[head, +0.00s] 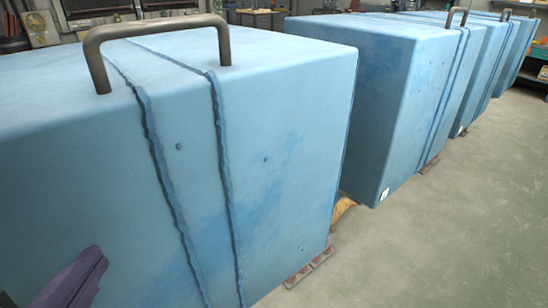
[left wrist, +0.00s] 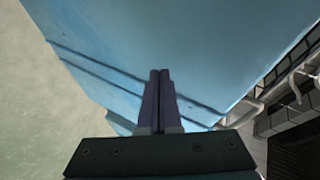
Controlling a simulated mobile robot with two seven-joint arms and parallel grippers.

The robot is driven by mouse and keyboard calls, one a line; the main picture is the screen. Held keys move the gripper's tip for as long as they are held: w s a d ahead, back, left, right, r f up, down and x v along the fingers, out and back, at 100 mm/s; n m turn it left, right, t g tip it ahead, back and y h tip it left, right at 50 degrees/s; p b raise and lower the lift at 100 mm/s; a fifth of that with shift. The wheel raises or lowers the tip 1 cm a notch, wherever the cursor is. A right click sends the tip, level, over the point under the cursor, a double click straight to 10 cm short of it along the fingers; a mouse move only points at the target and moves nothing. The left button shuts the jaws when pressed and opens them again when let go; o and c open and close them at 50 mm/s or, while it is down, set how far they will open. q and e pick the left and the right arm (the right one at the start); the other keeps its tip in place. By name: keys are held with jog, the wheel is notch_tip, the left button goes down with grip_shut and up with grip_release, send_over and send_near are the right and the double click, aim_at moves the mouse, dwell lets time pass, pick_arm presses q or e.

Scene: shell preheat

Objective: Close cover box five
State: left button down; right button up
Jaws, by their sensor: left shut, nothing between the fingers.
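A large light-blue cover box (head: 280,150) with a brown bar handle (head: 160,35) on its top fills the left and middle of the head view. Two dark seams run over its top and down its front. No number shows on it, so I cannot tell which box is five. My left gripper (head: 96,254) shows as purple fingers at the lower left, in front of the box's face. In the left wrist view its fingers (left wrist: 159,72) are together and empty, with blue seamed surface (left wrist: 160,35) beyond them. I cannot tell whether they touch it. My right gripper is not in view.
More blue boxes (head: 385,100) stand in a row going back to the right, some with bar handles (head: 457,15). Reddish slabs (head: 310,268) lie under the nearest box. Bare concrete floor (head: 455,235) is free on the right. Benches and shelves stand behind.

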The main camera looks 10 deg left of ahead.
pick_arm(q)
jog(key=d+f+m+t+h+b, duration=0.2)
jog(key=d+f+m+t+b, duration=0.3)
jog(key=f+b, duration=0.4)
jog(key=m+t+h, duration=0.1)
jog(key=m+h, duration=0.1)
jog(key=m, duration=0.1)
send_near(225, 227)
jog(key=w+d, duration=0.3)
jog(key=w+a, duration=0.2)
jog(key=a, duration=0.1)
jog(key=shift+w+r+h, duration=0.1)
jog(key=shift+w+h, duration=0.1)
jog(key=shift+h, duration=0.1)
jog(key=shift+w+a, duration=0.25)
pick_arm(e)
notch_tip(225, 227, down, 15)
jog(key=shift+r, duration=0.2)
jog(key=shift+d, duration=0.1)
